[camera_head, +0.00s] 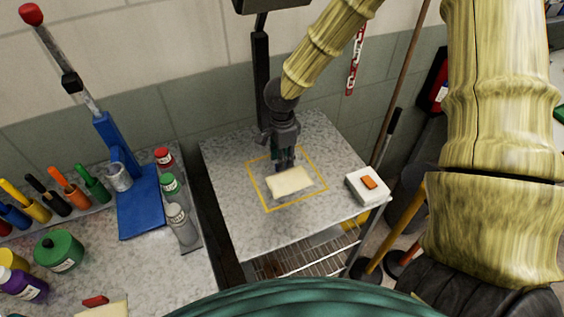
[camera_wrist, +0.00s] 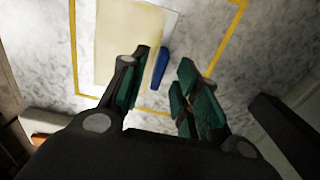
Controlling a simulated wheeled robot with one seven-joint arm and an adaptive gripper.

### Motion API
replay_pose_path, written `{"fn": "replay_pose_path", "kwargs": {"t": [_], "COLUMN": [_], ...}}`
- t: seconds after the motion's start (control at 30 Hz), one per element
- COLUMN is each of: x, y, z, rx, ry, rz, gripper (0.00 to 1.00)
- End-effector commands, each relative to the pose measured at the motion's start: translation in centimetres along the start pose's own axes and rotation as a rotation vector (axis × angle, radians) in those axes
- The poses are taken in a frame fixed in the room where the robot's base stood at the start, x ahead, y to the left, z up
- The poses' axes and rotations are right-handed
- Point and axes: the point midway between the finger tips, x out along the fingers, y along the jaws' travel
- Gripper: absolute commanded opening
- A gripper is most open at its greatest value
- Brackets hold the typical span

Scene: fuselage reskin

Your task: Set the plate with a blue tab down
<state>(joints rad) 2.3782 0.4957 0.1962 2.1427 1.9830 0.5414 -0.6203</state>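The cream plate (camera_head: 290,181) appears to lie flat on the grey speckled table (camera_head: 230,170), inside a yellow square outline (camera_head: 268,209). In the wrist view the plate (camera_wrist: 125,40) is at upper left, with a blue tab (camera_wrist: 160,68) beside its right edge. My gripper (camera_head: 285,165) points down at the plate's far side. In the wrist view my gripper (camera_wrist: 165,90) has its green-padded fingers apart. The blue tab shows in the gap, close to the left finger; whether they touch is unclear. The tab is hidden in the head view.
A white block (camera_head: 366,192) with an orange tab (camera_head: 369,182) sits at the table's right corner. Left, a bench holds bottles (camera_head: 181,225), a blue stand (camera_head: 140,205) and several coloured tools. A red tab (camera_head: 95,301) shows at lower left. Table space left of the outline is clear.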

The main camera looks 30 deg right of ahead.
Motion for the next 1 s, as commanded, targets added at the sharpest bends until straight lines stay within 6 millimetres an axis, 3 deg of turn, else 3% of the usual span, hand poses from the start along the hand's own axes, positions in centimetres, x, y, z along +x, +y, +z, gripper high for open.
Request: {"fn": "replay_pose_path", "kwargs": {"t": [0.5,0.7,1.0], "x": [-7.8,-9.2,-9.4], "y": [-0.1,0.0,0.1], "z": [0.0,0.0,0.0], "rx": [0.0,0.001,0.0], "ry": [-0.002,-0.001,0.0], "rz": [-0.003,0.0,0.001], "gripper": [0.31,0.31,0.31]}}
